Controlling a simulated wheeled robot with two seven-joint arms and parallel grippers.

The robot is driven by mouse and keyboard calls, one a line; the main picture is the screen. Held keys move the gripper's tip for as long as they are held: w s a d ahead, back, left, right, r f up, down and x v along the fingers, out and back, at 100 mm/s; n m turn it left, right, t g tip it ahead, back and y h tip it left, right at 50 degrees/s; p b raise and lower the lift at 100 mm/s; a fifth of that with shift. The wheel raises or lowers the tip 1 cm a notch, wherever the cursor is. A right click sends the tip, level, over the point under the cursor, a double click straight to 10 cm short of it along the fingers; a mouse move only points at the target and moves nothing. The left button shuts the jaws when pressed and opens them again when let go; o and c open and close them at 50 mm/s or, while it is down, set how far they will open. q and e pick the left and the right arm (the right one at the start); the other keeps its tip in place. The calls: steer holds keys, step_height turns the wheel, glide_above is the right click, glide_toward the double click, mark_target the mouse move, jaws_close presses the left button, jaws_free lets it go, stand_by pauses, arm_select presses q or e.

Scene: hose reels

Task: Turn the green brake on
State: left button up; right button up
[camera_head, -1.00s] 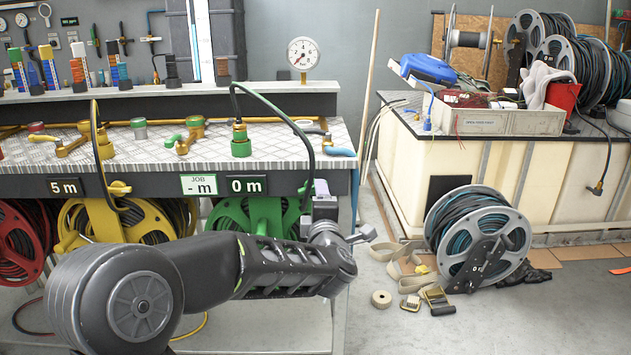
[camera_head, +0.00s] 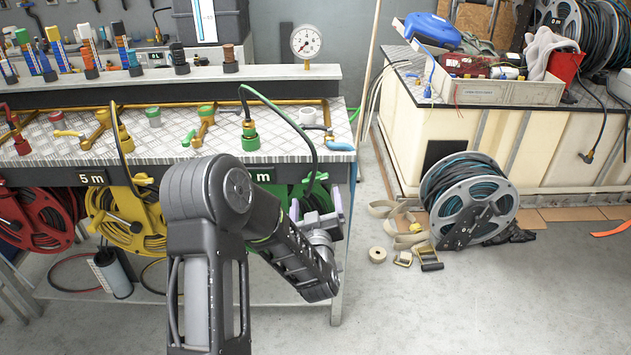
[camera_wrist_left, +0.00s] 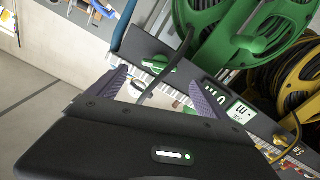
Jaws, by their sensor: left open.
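The green reel (camera_head: 312,190) hangs under the right end of the bench, mostly hidden behind my left arm in the head view. The left wrist view, turned nearly upside down, shows this reel (camera_wrist_left: 205,22) closely. My left gripper (camera_head: 318,212) is in front of the reel. My right gripper is out of view.
The bench edge (camera_wrist_left: 140,45) and a dark hose (camera_head: 301,130) are close to the left gripper. The yellow reel (camera_head: 128,222) and red reel (camera_head: 35,220) hang to the left. A loose grey reel (camera_head: 470,203) stands on the floor at right, with free floor in front.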

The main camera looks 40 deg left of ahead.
mark_target(315, 181)
arm_select(q)
steer(key=p+x, duration=0.1)
steer(key=x, duration=0.6)
steer(key=shift+w+a, duration=0.3)
steer(key=shift+c, duration=0.3)
